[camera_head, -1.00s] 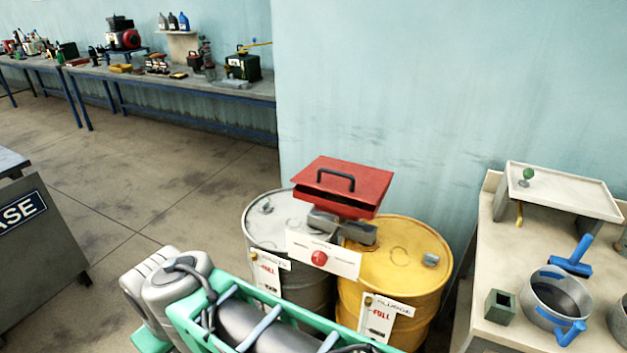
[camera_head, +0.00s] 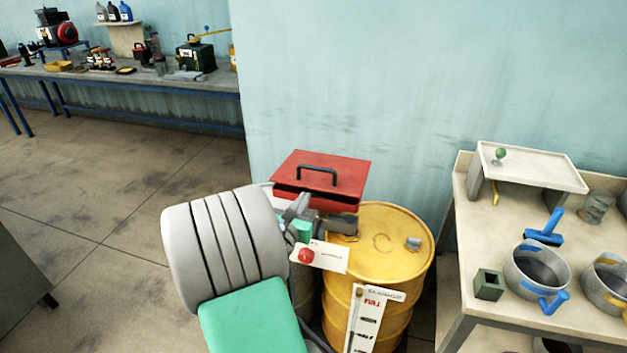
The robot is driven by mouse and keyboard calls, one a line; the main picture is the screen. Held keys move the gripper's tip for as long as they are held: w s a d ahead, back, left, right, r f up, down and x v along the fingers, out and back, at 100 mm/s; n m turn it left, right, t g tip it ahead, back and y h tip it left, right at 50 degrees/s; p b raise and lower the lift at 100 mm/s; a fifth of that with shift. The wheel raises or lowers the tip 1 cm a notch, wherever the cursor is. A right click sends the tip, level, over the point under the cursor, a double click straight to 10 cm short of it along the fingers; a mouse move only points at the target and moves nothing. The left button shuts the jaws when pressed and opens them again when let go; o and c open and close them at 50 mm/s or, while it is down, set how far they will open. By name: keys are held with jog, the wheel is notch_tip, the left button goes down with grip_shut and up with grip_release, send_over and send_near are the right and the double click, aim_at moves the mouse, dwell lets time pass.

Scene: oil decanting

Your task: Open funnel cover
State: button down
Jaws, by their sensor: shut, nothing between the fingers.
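The funnel's red cover (camera_head: 322,172) lies over the red square funnel (camera_head: 332,201) and has a black handle (camera_head: 316,175) on top. A dark slit shows between the cover and the funnel's front side. The funnel sits above the drums on a dark grey fitting (camera_head: 340,223). My gripper (camera_head: 298,208) is partly in view, just in front of the funnel's lower left corner. Its fingers look shut and empty, below the handle and apart from it. Whether it touches the funnel cannot be told. My arm hides most of the grey drum.
The yellow drum (camera_head: 385,262) stands under and right of the funnel. A bench (camera_head: 462,205) with pots stands close at the right, and the wall is just behind. Open floor lies left.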

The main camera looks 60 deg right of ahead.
aim_at(314, 186)
jog(key=d, duration=0.3)
jog(key=d+p, duration=0.1)
jog(key=d, duration=0.2)
jog(key=w+d+p, duration=0.1)
jog(key=d, duration=0.2)
jog(key=shift+w+d+f, duration=0.1)
jog(key=shift+f, duration=0.05)
jog(key=shift+w+d+f, duration=0.1)
jog(key=shift+d, duration=0.3)
jog(key=shift+w, duration=0.1)
